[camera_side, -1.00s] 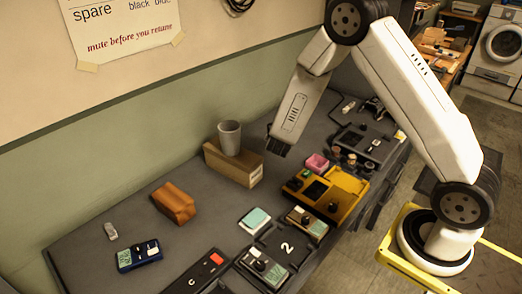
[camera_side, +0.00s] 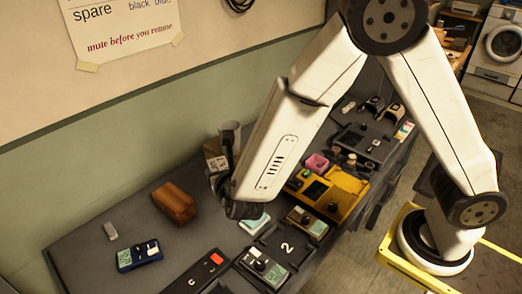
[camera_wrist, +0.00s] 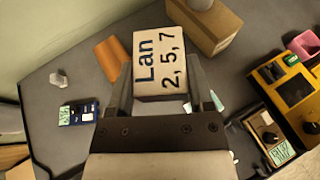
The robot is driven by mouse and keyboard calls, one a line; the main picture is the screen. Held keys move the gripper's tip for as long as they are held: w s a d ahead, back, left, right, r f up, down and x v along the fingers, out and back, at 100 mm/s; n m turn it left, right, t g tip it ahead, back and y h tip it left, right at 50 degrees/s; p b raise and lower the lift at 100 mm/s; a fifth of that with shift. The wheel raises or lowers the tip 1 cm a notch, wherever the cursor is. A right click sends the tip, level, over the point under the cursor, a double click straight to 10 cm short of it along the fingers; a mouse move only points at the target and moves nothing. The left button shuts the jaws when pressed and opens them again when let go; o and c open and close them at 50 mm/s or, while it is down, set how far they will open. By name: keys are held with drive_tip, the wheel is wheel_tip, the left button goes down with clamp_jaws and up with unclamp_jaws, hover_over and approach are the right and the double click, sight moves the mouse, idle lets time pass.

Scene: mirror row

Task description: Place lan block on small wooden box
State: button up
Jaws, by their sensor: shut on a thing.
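The lan block (camera_wrist: 160,62), off-white with "Lan 2, 5, 7" in black, sits between the two fingers of my gripper (camera_wrist: 163,88) in the wrist view. In the side view my gripper (camera_side: 222,178) is shut on the block (camera_side: 216,163), which is partly hidden by the arm and fingers. The small wooden box (camera_side: 174,203), orange-brown, stands on the bench to the left of and below my gripper in the side view. It shows in the wrist view (camera_wrist: 108,55) just left of the block, partly covered by it. The block and box appear apart.
A blue device (camera_side: 139,256) and a small grey piece (camera_side: 110,230) lie left of the wooden box. Several pedals and a yellow device (camera_side: 345,197) crowd the right.

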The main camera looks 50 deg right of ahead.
drive_tip(key=a, duration=0.1)
drive_tip(key=s+a, duration=0.1)
drive_tip(key=shift+s+a+r+n+y, duration=0.15)
drive_tip(key=shift+a+r+n+y, duration=0.05)
drive_tip(key=shift+a+n+y, duration=0.2)
hover_over(179, 206)
drive_tip(key=shift+s+d+f, duration=0.1)
drive_tip(key=shift+f, duration=2.25)
drive_tip(key=shift+s+d+f, duration=0.1)
drive_tip(key=shift+f, duration=2.25)
drive_tip(key=shift+w+f, duration=0.1)
drive_tip(key=shift+w+a+f, duration=0.1)
drive_tip(key=shift+w+f, duration=0.05)
drive_tip(key=shift+f, duration=1.55)
